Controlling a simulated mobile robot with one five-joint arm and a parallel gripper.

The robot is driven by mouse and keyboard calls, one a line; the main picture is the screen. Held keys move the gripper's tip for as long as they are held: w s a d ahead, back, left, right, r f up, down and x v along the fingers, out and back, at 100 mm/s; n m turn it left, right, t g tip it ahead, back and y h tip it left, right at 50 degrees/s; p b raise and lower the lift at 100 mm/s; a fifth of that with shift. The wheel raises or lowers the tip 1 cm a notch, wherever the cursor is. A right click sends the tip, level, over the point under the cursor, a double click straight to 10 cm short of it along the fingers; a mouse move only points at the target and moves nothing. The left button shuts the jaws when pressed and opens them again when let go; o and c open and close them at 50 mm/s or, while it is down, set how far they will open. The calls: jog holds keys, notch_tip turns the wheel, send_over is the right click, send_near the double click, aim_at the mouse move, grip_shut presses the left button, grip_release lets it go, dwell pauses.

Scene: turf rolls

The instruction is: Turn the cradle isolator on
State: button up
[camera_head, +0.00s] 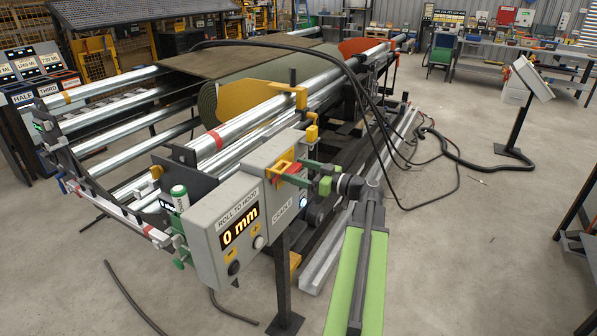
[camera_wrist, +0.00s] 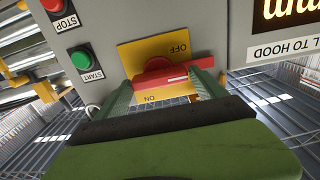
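The cradle isolator is a red rotary handle (camera_wrist: 160,74) on a yellow plate (camera_wrist: 140,53), on the grey control box marked CRADLE (camera_head: 272,190). In the wrist view the plate appears upside down, with OFF above the handle and ON below it. The handle lies nearly level across the picture, slightly tilted, between the two words. My gripper (camera_wrist: 163,84) is open, its two dark green fingers apart near the handle's two ends. I cannot tell whether they touch it. In the head view the red handle (camera_head: 294,168) shows beside my green gripper.
A red STOP button (camera_wrist: 52,5) and a green START button (camera_wrist: 80,60) sit left of the plate in the wrist view. The ROLL TO HOOD box (camera_head: 212,250) reads 0 mm. Black cables (camera_head: 375,110) hang behind my arm. Open floor lies to the right.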

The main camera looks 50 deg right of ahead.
jog(key=c, duration=1)
jog(key=shift+m, duration=0.3)
jog(key=m, duration=0.3)
jog(key=shift+d+m, duration=0.1)
jog(key=shift+m, duration=0.2)
jog(key=m, duration=0.4)
jog(key=shift+f+m, duration=0.1)
jog(key=shift+m, duration=0.2)
jog(key=m, duration=0.9)
jog(key=shift+f, duration=0.15)
jog(key=shift+d, duration=0.1)
